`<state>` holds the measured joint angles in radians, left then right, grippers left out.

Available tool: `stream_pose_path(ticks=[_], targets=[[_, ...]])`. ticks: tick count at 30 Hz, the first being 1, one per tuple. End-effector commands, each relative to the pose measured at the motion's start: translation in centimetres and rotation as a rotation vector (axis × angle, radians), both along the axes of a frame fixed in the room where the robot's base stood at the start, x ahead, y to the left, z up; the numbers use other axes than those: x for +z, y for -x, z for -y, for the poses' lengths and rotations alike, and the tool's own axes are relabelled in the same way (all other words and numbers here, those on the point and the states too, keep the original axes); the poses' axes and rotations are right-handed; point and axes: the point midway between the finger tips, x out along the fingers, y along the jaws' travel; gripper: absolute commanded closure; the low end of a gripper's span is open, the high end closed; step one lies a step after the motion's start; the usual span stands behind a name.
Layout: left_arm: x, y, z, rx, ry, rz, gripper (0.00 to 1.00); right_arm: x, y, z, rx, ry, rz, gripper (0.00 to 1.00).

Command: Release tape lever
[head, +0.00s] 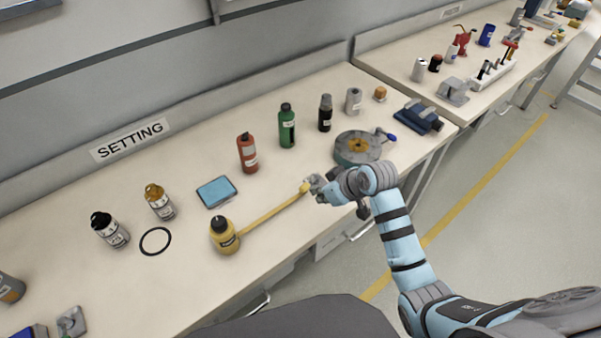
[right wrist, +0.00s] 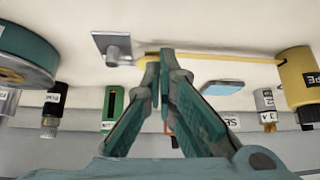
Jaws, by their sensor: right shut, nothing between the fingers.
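A long thin yellow strip (head: 272,212) lies over the bench between a yellow bottle (head: 224,236) and a small grey fixture beside my right gripper. In the right wrist view the strip (right wrist: 230,57) runs from the yellow bottle (right wrist: 298,78) to the grey square plate with a round post (right wrist: 112,46). An orange-yellow end shows there by my fingertips. Which part is the tape lever is not clear. My right gripper (head: 312,187) is shut and empty; its tips (right wrist: 160,54) overlap the strip's end in the picture, and contact cannot be told. My left gripper is not in view.
A green round drum (head: 345,151) stands close behind my right gripper. Red (head: 247,153) and green (head: 287,126) bottles and a blue pad (head: 216,192) are farther back. A black ring (head: 155,241) lies at left. Free bench lies between the strip and the red bottle.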

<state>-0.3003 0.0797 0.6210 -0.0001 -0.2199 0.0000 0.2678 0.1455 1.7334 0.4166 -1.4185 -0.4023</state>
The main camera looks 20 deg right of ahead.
Motion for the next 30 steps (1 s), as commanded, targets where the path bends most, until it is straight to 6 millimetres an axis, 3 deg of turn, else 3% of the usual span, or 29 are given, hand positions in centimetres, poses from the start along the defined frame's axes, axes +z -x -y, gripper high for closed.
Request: stream_pose_path(ticks=[1,3,6,15,22,30], targets=[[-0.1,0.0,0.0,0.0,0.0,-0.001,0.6,1.4,-2.2,-0.3,0.024,-0.014,0.03,1.0],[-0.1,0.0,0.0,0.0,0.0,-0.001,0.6,3.2,-4.6,-0.7,0.055,-0.033,0.065,1.0],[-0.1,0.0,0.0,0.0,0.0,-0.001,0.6,4.8,-6.5,-1.0,0.082,-0.049,0.097,1.0],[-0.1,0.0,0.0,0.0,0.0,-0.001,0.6,5.1,-6.8,-1.1,0.087,-0.052,0.103,1.0],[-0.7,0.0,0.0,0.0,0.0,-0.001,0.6,3.7,-7.8,-1.7,0.086,-0.055,0.1,1.0],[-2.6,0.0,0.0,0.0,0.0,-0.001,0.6,-0.7,-11.0,-3.8,0.086,-0.054,0.1,1.0]])
